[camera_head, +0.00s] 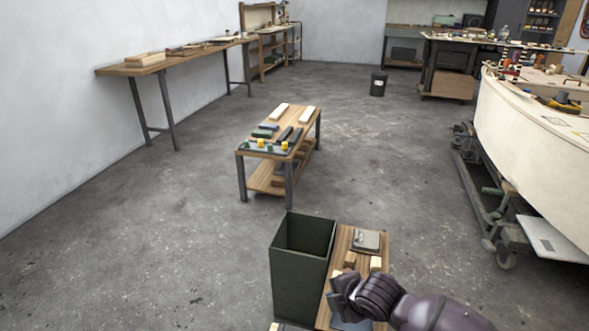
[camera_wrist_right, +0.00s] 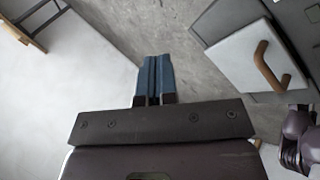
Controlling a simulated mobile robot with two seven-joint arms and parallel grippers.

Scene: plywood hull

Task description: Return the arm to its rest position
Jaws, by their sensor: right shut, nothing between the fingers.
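My right arm comes in at the lower right of the head view, over a small wooden bench (camera_head: 341,246). My left gripper is not in view.
A tall dark green open bin (camera_head: 300,276) stands left of the small bench. A grey object (camera_head: 366,240) and wood blocks (camera_head: 375,263) lie on the bench. A low table (camera_head: 265,180) stands beyond. The hull (camera_head: 530,130) is at right. Floor at left is clear.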

